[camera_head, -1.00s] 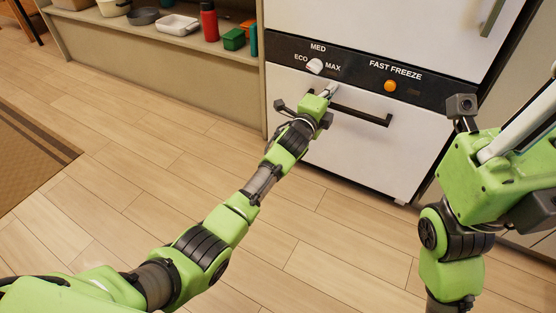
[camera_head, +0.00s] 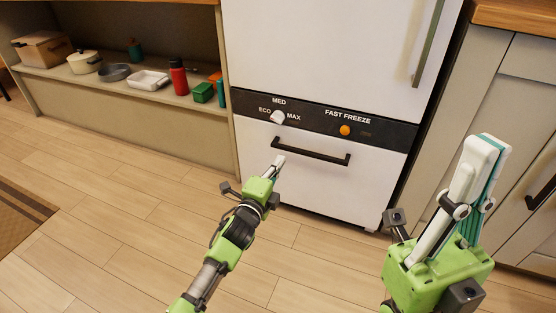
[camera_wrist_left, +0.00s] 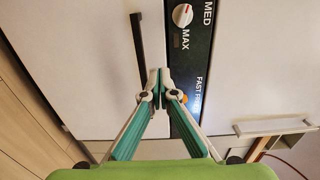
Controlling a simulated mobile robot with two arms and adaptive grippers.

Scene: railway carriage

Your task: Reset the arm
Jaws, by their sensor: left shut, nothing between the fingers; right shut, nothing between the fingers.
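My left gripper (camera_head: 278,163) is shut and empty in front of the white fridge's lower drawer, left of its black handle (camera_head: 312,151) in the head view. In the left wrist view its fingertips (camera_wrist_left: 160,72) meet, with the handle (camera_wrist_left: 139,55) and control panel (camera_wrist_left: 193,75) beyond them. My right gripper (camera_head: 490,145) stands upright at the right, shut and empty, in front of the grey cabinet.
The fridge (camera_head: 330,50) has a white dial (camera_head: 278,117) and an orange button (camera_head: 345,130). A shelf (camera_head: 110,90) at the left holds a red bottle (camera_head: 178,77), a green box (camera_head: 203,92) and dishes. The wooden floor (camera_head: 110,210) is clear.

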